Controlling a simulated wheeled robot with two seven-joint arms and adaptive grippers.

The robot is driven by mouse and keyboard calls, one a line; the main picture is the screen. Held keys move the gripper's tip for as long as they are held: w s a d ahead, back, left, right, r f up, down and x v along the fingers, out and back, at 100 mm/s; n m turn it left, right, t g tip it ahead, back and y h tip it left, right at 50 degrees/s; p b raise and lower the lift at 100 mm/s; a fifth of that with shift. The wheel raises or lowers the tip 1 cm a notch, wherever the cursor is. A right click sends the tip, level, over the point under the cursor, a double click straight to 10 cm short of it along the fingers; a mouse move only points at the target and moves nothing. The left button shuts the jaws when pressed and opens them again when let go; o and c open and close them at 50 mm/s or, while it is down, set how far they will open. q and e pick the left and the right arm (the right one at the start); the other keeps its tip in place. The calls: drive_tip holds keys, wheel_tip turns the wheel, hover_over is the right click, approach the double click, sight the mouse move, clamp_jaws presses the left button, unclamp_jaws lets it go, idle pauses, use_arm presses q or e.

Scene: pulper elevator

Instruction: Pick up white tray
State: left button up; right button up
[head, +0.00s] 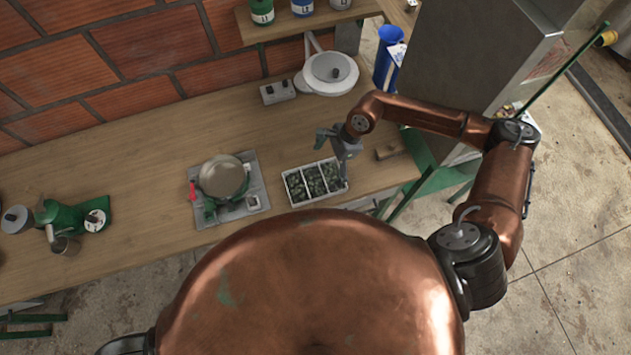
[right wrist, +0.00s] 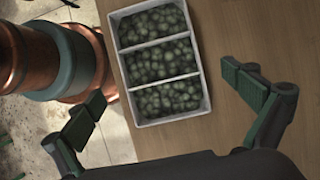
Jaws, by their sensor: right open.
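The white tray (head: 298,200) lies on the wooden table near its front edge in the head view. It has three compartments filled with green beans or fruit-like pieces. My right gripper (head: 333,152) is above the tray's far right side. In the right wrist view the white tray (right wrist: 143,122) lies beyond and between the two open fingers. My right gripper (right wrist: 165,100) is open and empty, and its fingers appear apart from the tray. My left gripper is not seen in either view.
A metal pan on a scale-like plate (head: 252,202) stands left of the tray. A wooden-handled object (head: 388,151) lies to the right. A white round appliance (head: 330,72) stands behind. A green machine (head: 58,214) is at far left. Bare table (head: 140,150) lies between.

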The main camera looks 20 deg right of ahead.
sight(313, 184)
drive_tip(key=shift+f, duration=0.45)
drive_tip(key=p+x, duration=0.1)
drive_tip(key=x, duration=0.5)
drive_tip(key=shift+s+a+f, duration=0.1)
drive_tip(key=shift+a+f, duration=0.15)
drive_tip(key=shift+f, duration=0.1)
drive_tip(key=shift+r, duration=0.1)
drive_tip(key=c, duration=1)
